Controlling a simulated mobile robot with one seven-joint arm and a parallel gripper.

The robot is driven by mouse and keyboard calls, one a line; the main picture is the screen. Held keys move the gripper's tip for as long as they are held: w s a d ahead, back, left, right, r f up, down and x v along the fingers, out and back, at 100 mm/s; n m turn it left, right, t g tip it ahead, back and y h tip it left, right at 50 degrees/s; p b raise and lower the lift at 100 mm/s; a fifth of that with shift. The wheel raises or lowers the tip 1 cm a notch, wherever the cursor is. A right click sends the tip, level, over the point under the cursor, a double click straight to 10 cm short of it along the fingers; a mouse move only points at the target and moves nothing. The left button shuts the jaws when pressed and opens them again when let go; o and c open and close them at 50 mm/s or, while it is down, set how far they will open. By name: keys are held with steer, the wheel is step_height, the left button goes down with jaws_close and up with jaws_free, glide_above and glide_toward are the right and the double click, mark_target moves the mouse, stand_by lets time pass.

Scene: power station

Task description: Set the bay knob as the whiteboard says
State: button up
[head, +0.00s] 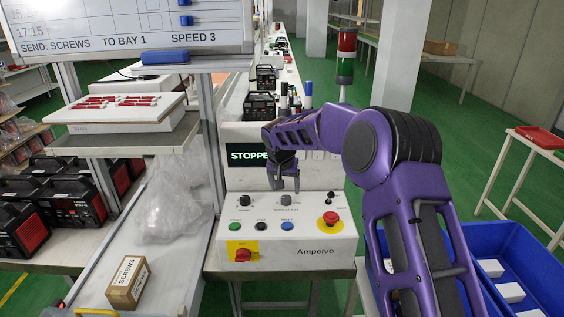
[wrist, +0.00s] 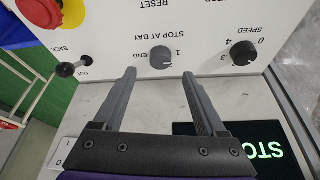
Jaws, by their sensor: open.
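The whiteboard (head: 130,28) at the top left of the head view reads "SEND: SCREWS TO BAY 1 SPEED 3". The bay knob (wrist: 161,57), small and dark grey, is on the white control panel (head: 300,238), under "STOP AT BAY", with "1" and "END" beside it. The label is upside down in the wrist view. I cannot tell where its pointer sits. My gripper (wrist: 160,74) is open and empty, pointing at the panel. Its fingertips lie either side of the knob in the picture; contact cannot be told. The head view shows my gripper (head: 284,187) above the same knob (head: 286,200).
The speed knob (wrist: 244,53) is beside the bay knob. A small black toggle (wrist: 72,69) and red emergency stop (wrist: 42,10) are on the other side. A SCREWS box (head: 128,282) lies at lower left.

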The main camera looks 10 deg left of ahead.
steer(key=v, duration=1.2)
steer(key=shift+r, duration=0.15)
